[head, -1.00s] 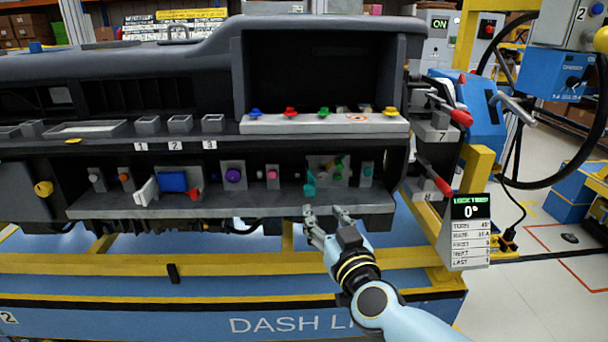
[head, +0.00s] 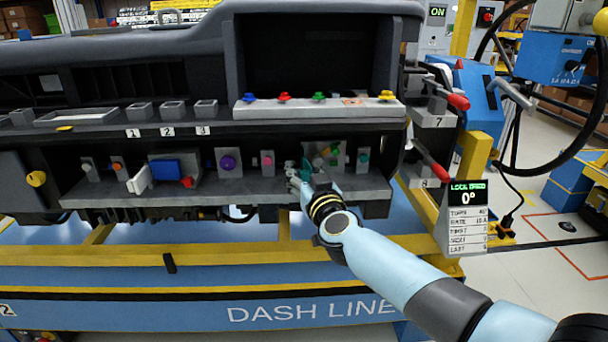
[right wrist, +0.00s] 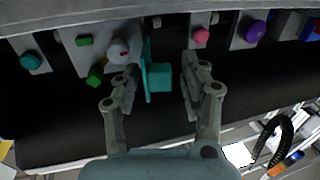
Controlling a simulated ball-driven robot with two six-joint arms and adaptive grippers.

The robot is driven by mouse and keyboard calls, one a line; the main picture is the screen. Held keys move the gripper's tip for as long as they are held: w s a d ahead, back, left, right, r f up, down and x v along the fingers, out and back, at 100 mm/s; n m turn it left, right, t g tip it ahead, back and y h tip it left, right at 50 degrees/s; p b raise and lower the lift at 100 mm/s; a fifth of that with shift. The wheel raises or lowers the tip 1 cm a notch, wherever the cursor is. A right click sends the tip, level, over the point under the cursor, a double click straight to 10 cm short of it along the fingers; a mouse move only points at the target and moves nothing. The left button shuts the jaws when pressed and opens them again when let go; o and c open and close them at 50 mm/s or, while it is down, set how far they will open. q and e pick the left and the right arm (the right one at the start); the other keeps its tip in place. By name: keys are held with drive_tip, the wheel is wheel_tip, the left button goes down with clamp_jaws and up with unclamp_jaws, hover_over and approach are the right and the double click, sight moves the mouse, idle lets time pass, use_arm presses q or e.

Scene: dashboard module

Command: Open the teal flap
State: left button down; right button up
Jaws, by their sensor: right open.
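The teal flap (head: 306,166) is on the lower shelf of the dashboard, right of the pink knob, partly covered by my right gripper in the head view. In the right wrist view the teal flap (right wrist: 158,78) shows as a thin upright plate with a small block on its side. My right gripper (right wrist: 163,82) is open, with one finger on each side of the flap. There is a visible gap between the block and the finger at the right. Whether the other finger touches the plate is unclear. My left gripper is not in view.
A grey plate with green and white parts (right wrist: 90,50) and a teal knob (right wrist: 31,61) are close beside the flap. A pink knob (right wrist: 201,35) and a purple knob (right wrist: 256,31) are on the other side. The dark upper compartment is above.

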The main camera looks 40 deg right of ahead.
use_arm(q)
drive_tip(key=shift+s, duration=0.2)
use_arm(e)
drive_tip(key=shift+c, duration=0.4)
clamp_jaws()
drive_tip(key=shift+w+a+r+m+g+h+p, duration=0.15)
drive_tip(key=shift+a+m+g+h+p, duration=0.2)
drive_tip(key=shift+h+p, duration=0.3)
drive_tip(key=shift+w+r+m+g+h+p, duration=0.15)
drive_tip(key=shift+m+h+p, duration=0.3)
drive_tip(key=shift+p, duration=0.25)
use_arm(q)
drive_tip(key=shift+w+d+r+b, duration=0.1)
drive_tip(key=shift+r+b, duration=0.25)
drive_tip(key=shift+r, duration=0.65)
use_arm(e)
drive_tip(key=shift+w+a+f+m+g+h, duration=0.1)
drive_tip(key=shift+w+a+m+g+h, duration=0.2)
drive_tip(key=shift+m+g+h, duration=0.7)
drive_tip(key=shift+w+a+f+m+g+h, duration=0.1)
drive_tip(key=shift+w+a+m+g+h, duration=0.2)
drive_tip(key=shift+m+g+h, duration=0.7)
drive_tip(key=shift+w+a+f+m+g+h, duration=0.15)
drive_tip(key=shift+w+m+g+h, duration=0.2)
drive_tip(key=shift+m+g+h, duration=0.65)
drive_tip(key=shift+r+h, duration=0.2)
drive_tip(key=shift+h, duration=0.2)
